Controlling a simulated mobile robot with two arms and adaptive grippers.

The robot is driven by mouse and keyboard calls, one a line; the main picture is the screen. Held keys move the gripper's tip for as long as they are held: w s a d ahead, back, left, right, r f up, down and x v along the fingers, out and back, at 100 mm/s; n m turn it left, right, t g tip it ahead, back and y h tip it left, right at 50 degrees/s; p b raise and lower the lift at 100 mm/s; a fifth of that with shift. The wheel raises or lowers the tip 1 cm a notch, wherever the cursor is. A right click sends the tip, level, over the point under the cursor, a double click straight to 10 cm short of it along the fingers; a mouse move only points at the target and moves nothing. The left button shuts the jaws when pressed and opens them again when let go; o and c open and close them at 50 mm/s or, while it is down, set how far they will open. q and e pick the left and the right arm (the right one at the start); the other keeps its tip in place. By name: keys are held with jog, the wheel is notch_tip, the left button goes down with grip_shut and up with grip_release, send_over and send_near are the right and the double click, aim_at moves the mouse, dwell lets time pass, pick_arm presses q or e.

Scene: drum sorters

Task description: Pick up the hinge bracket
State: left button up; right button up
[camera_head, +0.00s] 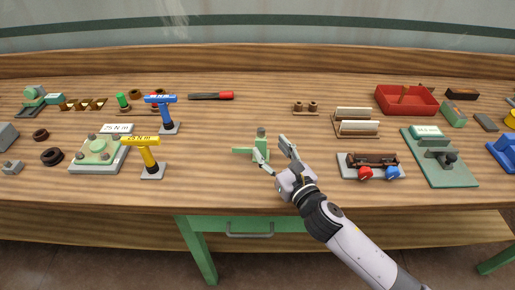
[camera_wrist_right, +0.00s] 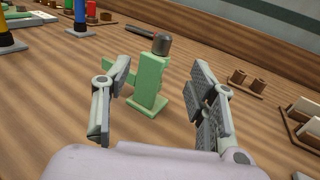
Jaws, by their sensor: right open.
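The hinge bracket (camera_head: 261,146) looks like the light green upright piece near the middle of the table, with a flat foot and an arm to the left. In the right wrist view the bracket (camera_wrist_right: 150,84) stands upright with a dark rounded cap on top. My right gripper (camera_head: 274,153) is open at its near side, fingers pointing towards it. In the wrist view the bracket shows between the spread fingers of the gripper (camera_wrist_right: 160,75), with a gap to the right finger. The left finger overlaps its side arm, so contact there cannot be told. My left gripper is not in view.
A yellow torque driver (camera_head: 145,145) and a blue one (camera_head: 162,108) stand to the left. A small board with red and blue knobs (camera_head: 345,169) and a green fixture plate (camera_head: 453,176) lie to the right. Bare wood surrounds the bracket.

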aim_at(263, 143)
jog(key=shift+a+x, duration=0.15)
jog(key=shift+x, duration=1.35)
jog(key=shift+a+x, duration=0.2)
jog(key=shift+x, duration=1.3)
jog(key=shift+s+f, duration=0.15)
jog(key=shift+s, duration=0.05)
grip_shut()
